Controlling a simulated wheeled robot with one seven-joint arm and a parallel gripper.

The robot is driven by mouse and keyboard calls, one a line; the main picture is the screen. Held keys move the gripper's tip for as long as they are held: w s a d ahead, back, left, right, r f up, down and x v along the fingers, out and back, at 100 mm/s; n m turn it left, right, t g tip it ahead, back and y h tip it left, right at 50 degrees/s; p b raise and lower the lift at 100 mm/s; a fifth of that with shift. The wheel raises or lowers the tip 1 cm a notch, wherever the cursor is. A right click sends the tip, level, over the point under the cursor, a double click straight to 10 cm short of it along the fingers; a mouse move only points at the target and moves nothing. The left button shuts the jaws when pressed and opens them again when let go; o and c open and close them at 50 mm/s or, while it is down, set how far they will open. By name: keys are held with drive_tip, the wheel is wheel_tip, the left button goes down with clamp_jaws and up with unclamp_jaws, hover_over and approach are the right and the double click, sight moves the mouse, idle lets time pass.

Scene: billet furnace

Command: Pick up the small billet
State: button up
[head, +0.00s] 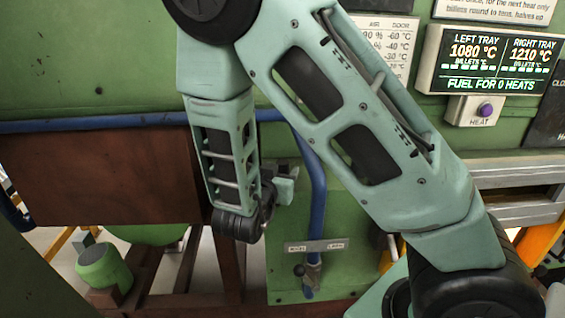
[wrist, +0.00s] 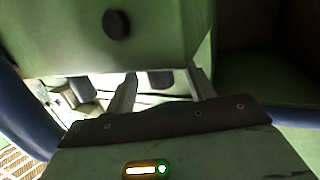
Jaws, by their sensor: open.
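I cannot make out the small billet in either view. My gripper (head: 282,188) hangs at the end of my arm in the head view, mostly hidden behind my wrist, in front of a green panel and near a blue pipe. In the wrist view my gripper (wrist: 163,88) shows two pale fingers spread apart, with nothing seen held between them. A green surface with a dark round knob (wrist: 117,24) fills the top of the wrist view, close beyond the fingers.
A display (head: 487,60) reads left tray 1080 °C, right tray 1210 °C, fuel for 0 heats. A purple HEAT button (head: 485,110) is below it. A blue pipe (head: 316,190) bends down to a labelled lever plate (head: 316,246). A green cylinder (head: 104,266) stands at lower left.

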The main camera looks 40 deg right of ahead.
drive_tip(key=shift+w+d+f, duration=0.1)
drive_tip(key=shift+w+d, duration=0.15)
drive_tip(key=shift+d, duration=0.15)
clamp_jaws()
